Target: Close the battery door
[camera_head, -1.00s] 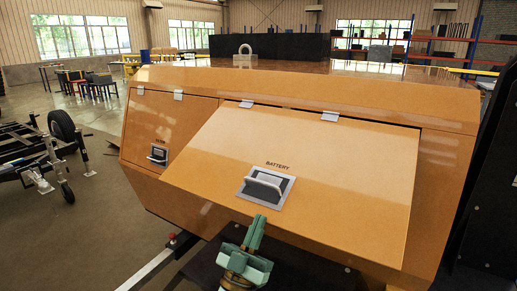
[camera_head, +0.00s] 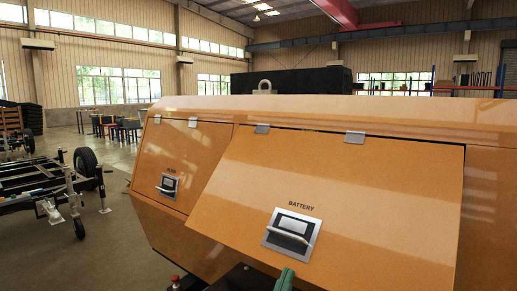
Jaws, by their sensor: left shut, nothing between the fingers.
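The orange battery door (camera_head: 345,205), marked BATTERY, is hinged along its top edge on the orange light tower housing (camera_head: 230,108). It is tilted outward, with a dark gap along its top and its lower part standing off the body. Its grey handle plate with a latch (camera_head: 291,234) is near the lower left of the door. Only the tip of my green left gripper (camera_head: 285,280) shows at the bottom edge, just below the handle plate; it is shut with nothing in it. I cannot tell if it touches the door. My right gripper is out of view.
A second panel with its own latch (camera_head: 169,186) lies flush to the left of the battery door. A trailer frame with wheels (camera_head: 85,161) stands on the floor at far left. Open floor (camera_head: 115,235) lies between it and the housing.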

